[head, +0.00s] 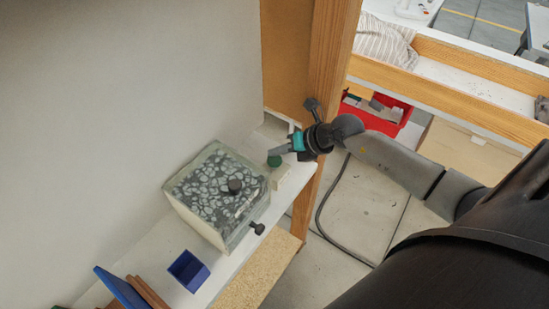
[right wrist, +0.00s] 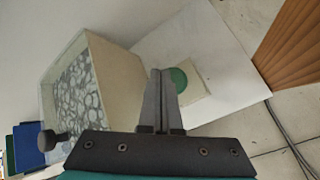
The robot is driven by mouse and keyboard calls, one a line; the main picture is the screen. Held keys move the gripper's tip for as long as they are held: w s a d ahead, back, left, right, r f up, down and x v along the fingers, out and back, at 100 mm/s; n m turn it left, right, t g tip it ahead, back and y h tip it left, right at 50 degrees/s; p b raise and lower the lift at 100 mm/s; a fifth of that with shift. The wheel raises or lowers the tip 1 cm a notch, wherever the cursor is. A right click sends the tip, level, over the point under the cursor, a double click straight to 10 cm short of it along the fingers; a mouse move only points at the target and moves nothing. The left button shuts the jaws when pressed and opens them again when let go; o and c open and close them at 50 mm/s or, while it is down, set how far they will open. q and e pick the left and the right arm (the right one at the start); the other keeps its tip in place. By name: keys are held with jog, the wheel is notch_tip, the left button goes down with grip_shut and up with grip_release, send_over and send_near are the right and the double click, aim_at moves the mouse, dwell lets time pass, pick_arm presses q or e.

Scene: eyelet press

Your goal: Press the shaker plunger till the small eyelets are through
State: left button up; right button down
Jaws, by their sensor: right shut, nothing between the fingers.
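The shaker is a pale box (head: 184,205) on a white shelf, with many grey ring-like eyelets (head: 211,180) showing on its top. A green round button (head: 274,161) sits on a cream block (head: 281,178) beside the box; I cannot tell which part is the plunger. My right gripper (head: 274,152) is shut and empty, its tips by the green button. In the right wrist view the fingers (right wrist: 160,73) partly overlap the button (right wrist: 178,79). My left gripper is not in view.
A small blue bin (head: 188,271) and blue and brown boards (head: 124,288) stand along the shelf at the lower left. A wooden post (head: 330,70) rises close behind my right gripper. A red bin (head: 378,112) and a cable lie beyond it.

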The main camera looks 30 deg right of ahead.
aim_at(275, 161)
jog(key=shift+f, duration=0.1)
dwell(0.3)
jog(key=shift+f, duration=0.3)
jog(key=shift+f+b, duration=0.8)
jog(key=shift+f, duration=0.55)
dwell(1.0)
jog(key=shift+s+r, duration=0.1)
jog(key=shift+r+p, duration=1.65)
jog(key=shift+p, duration=0.4)
jog(key=shift+r, duration=0.1)
notch_tip(275, 161, up, 5)
jog(key=p, duration=0.5)
jog(key=shift+p, duration=0.3)
